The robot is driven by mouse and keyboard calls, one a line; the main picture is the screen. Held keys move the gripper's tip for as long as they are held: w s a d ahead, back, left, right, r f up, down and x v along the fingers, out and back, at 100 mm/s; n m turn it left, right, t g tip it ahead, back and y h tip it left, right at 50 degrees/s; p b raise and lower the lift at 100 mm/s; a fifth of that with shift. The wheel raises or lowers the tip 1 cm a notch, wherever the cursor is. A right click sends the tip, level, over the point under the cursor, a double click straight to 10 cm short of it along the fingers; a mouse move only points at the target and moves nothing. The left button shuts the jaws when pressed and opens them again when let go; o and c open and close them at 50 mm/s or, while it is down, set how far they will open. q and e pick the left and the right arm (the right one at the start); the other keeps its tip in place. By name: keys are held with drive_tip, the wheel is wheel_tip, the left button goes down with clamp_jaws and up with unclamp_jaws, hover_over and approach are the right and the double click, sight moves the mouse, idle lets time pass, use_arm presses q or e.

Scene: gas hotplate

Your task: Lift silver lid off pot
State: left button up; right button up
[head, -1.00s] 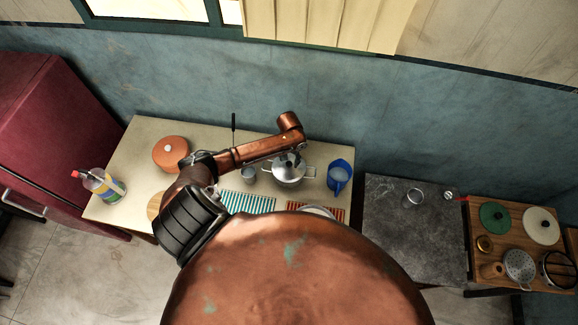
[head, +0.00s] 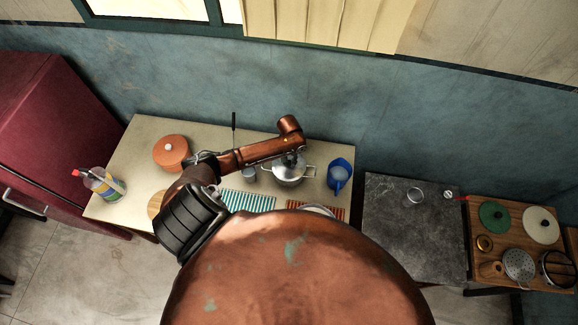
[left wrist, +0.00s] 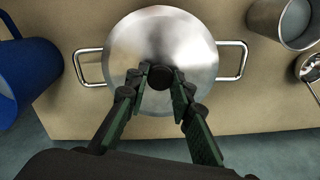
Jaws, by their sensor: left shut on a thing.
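The silver pot (head: 288,180) stands on the cream table, with a loop handle on each side. Its silver lid (left wrist: 187,44) has a dark round knob (left wrist: 161,77) in the middle. The lid covers the pot's top; no gap shows between them. My left gripper (left wrist: 160,82) reaches over the lid, its two fingers shut on the knob from both sides. In the head view the left gripper (head: 290,159) is a small dark shape above the pot, partly hidden by my arm. My right gripper is not in view.
A blue jug (head: 339,176) stands close right of the pot, and a grey metal cup (head: 249,174) close left. An orange pot (head: 171,152) and a bottle (head: 103,184) are farther left. Striped mats (head: 247,202) lie in front. A grey stone counter (head: 405,235) is mostly clear at right.

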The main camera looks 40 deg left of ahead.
use_arm(q)
clamp_jaws()
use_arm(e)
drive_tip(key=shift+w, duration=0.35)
